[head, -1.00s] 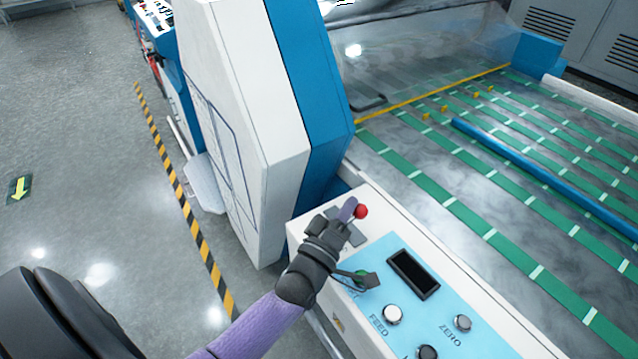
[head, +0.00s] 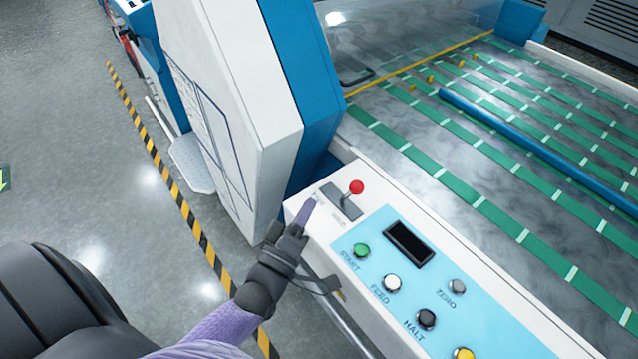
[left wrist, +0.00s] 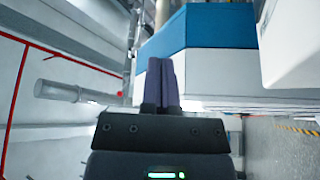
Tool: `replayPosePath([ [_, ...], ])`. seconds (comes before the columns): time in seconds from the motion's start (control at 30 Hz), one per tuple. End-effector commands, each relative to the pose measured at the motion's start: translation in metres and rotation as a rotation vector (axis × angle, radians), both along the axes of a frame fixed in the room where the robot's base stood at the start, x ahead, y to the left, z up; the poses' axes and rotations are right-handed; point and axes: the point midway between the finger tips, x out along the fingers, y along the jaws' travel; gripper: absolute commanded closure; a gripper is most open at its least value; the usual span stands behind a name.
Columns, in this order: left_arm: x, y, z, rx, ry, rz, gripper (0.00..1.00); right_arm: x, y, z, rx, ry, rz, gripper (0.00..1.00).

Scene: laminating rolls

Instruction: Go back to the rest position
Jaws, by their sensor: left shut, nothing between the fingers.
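My left gripper (head: 305,213) is at the left edge of the white control panel, beside a lever with a red knob (head: 356,187). It is apart from the lever, and its purple fingers are together with nothing between them. The fingers also show closed in the left wrist view (left wrist: 162,80). My left arm comes in from the bottom left of the head view. My right gripper is in neither view.
The control panel (head: 480,310) carries a green START button (head: 362,250), a white FEED button (head: 392,283), other buttons and a dark display (head: 409,243). A white and blue machine housing (head: 240,110) stands behind. Open floor (head: 60,130) lies left of the striped line.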

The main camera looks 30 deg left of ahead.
Motion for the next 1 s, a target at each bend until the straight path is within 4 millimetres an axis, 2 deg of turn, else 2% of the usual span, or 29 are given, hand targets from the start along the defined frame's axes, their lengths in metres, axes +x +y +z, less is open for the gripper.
replayPosePath([
  [0.17, -0.010, 0.000, -0.003, -0.001, 0.000, 0.000, 1.00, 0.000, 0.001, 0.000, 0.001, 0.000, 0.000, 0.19],
  [0.63, -0.009, -0.003, -0.005, 0.014, 0.026, -0.009, 1.00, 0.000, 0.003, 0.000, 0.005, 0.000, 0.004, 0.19],
  [0.73, -0.005, -0.025, -0.016, 0.130, 0.189, -0.065, 1.00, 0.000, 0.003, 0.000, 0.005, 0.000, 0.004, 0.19],
  [0.8, -0.010, -0.046, -0.029, 0.288, 0.377, -0.141, 1.00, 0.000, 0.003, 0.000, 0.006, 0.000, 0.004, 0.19],
  [0.9, -0.029, -0.065, -0.045, 0.519, 0.622, -0.252, 1.00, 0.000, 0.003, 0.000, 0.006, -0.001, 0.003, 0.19],
  [1.0, -0.052, -0.071, -0.054, 0.692, 0.800, -0.344, 1.00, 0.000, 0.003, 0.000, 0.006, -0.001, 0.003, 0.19],
])
